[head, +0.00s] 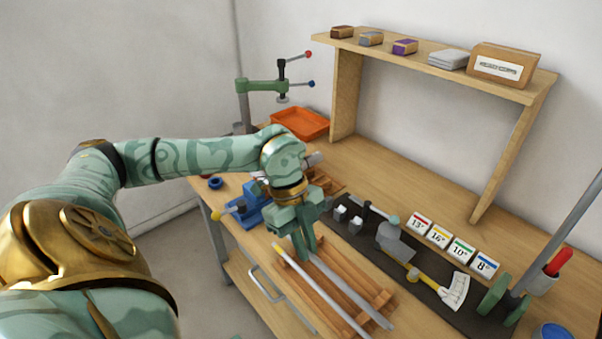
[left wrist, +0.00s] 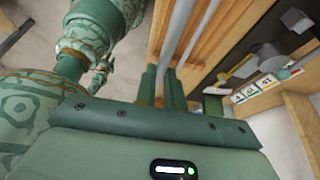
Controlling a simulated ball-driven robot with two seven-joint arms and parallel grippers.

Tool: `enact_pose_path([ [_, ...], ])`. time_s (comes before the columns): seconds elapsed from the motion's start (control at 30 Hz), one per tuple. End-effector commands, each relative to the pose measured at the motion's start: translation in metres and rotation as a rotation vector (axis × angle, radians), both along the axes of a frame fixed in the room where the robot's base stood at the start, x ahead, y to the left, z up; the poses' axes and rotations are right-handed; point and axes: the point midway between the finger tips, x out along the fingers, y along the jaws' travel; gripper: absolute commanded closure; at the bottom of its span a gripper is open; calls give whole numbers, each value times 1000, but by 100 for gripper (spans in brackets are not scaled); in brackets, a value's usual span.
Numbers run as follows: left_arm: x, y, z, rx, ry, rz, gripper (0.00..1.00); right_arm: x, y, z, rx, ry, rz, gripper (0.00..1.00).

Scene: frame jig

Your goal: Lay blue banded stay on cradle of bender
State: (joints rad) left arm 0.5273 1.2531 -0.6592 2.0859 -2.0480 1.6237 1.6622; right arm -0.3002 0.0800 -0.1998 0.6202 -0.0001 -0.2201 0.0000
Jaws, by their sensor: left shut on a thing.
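My left gripper (head: 306,252) points down over the slatted wooden rack and is shut on a grey stay (head: 352,292). Its end near the fingers is hidden, and no blue band shows on it. A second stay (head: 322,290), pale with a yellow end, lies alongside to the left. In the left wrist view, my gripper's fingers (left wrist: 161,88) stand around a grey rod, with another beside it. What looks like the bender, with a grey block (head: 396,243), yellow lever and white scale (head: 455,291), stands on a dark base to the right. I cannot tell which part is the cradle. My right gripper is not in view.
The wooden rack (head: 374,299) lies near the table's front edge. Numbered cards (head: 438,236) stand behind the bender. A blue vise (head: 248,211) is left of the gripper, an orange tray (head: 300,122) behind.

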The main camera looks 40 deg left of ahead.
Motion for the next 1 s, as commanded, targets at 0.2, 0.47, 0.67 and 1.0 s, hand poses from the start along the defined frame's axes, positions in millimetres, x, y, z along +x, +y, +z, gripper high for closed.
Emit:
enact_pose_path([
  [0.2, 16, -2, -1, -2, 0, -1, 100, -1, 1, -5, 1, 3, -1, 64],
  [0.47, 35, -2, -1, -2, -1, -1, 100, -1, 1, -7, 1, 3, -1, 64],
  [0.67, 50, -3, 0, -3, -1, -1, 100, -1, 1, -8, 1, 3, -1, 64],
  [1.0, 74, -5, -1, -3, 1, 0, 100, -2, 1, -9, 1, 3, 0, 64],
])
